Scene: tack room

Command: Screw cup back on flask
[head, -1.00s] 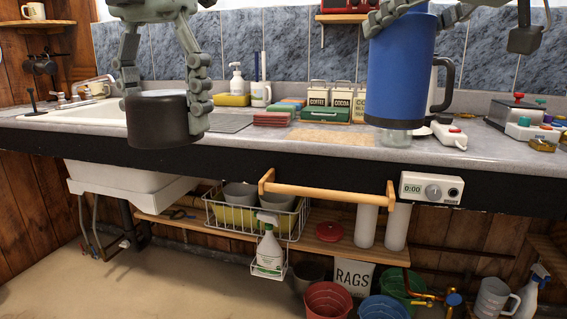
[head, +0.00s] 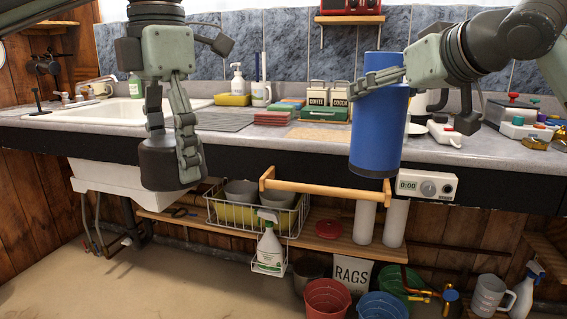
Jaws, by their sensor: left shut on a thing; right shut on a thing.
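The blue flask (head: 378,130) is held nearly upright in front of the counter's front edge, right of centre. Its narrower blue upper part shows above the fingers, and its base has a dark rim. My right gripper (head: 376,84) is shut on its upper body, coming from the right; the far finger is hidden. The dark cup (head: 158,168) hangs at left in front of the counter's front face, lower than the flask's top. My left gripper (head: 174,155) points down and is shut on it. Fingers cover part of the cup. Cup and flask are well apart.
The counter (head: 290,150) runs behind both arms, with a sink (head: 110,112) at left. A wooden rail (head: 325,193) and a timer (head: 428,186) are on its front. Canisters, a green box (head: 322,112) and a switch box (head: 520,118) stand on top. Open air lies between the grippers.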

